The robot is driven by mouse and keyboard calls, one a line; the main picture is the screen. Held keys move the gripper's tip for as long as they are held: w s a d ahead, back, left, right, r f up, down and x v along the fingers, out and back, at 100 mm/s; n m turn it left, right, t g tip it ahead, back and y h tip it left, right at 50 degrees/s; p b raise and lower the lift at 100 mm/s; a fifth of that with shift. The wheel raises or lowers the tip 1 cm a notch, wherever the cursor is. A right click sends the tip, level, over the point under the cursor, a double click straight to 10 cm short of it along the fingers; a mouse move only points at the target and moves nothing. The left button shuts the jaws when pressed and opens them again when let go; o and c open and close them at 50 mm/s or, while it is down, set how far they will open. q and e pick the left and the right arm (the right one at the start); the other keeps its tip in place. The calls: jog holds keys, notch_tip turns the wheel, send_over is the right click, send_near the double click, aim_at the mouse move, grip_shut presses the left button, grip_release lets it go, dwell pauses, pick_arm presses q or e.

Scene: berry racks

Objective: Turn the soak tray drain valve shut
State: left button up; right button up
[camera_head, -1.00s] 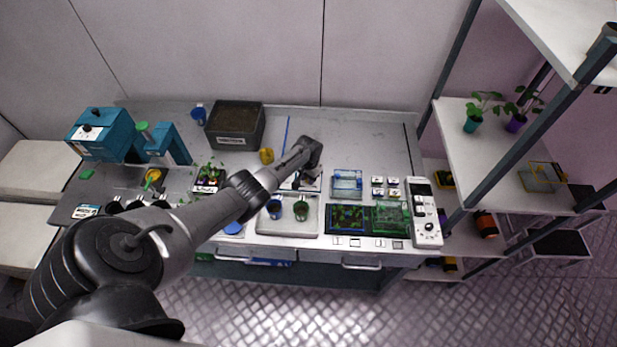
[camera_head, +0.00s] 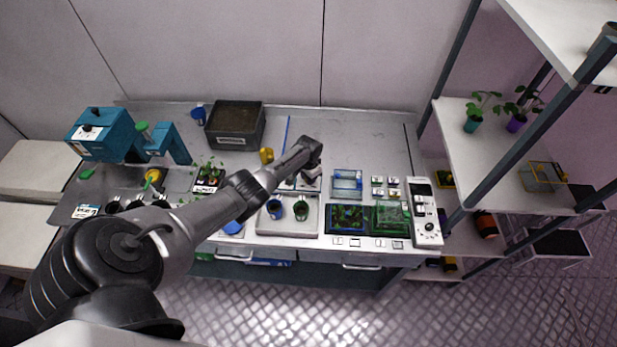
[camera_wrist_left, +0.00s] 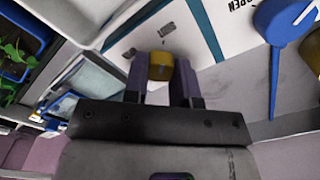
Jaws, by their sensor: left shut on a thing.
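My left gripper (camera_head: 309,180) reaches over the middle of the bench, at a white plate just behind the pale tray with two cups (camera_head: 262,222). In the left wrist view, its two fingers (camera_wrist_left: 161,72) stand on either side of a small yellow piece (camera_wrist_left: 160,60) and are shut on it. The piece is over a white plate (camera_wrist_left: 180,22) with a teal band and small dark printing. A blue disc with a thin stem (camera_wrist_left: 283,22) lies apart from the fingers, near the printed word OPEN. I cannot tell the valve's setting. My right gripper is not in view.
A white control panel (camera_head: 425,215) is at the bench's right end. A dark soil bin (camera_head: 235,126) and a yellow cup (camera_head: 266,155) stand behind. The back right of the bench is clear.

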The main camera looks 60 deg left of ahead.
pick_arm(q)
jog(key=o, duration=0.9)
notch_tip(320, 180, up, 6)
jog(key=shift+f+p, duration=0.1)
jog(key=shift+p, duration=1.05)
jog(key=shift+r, duration=3.95)
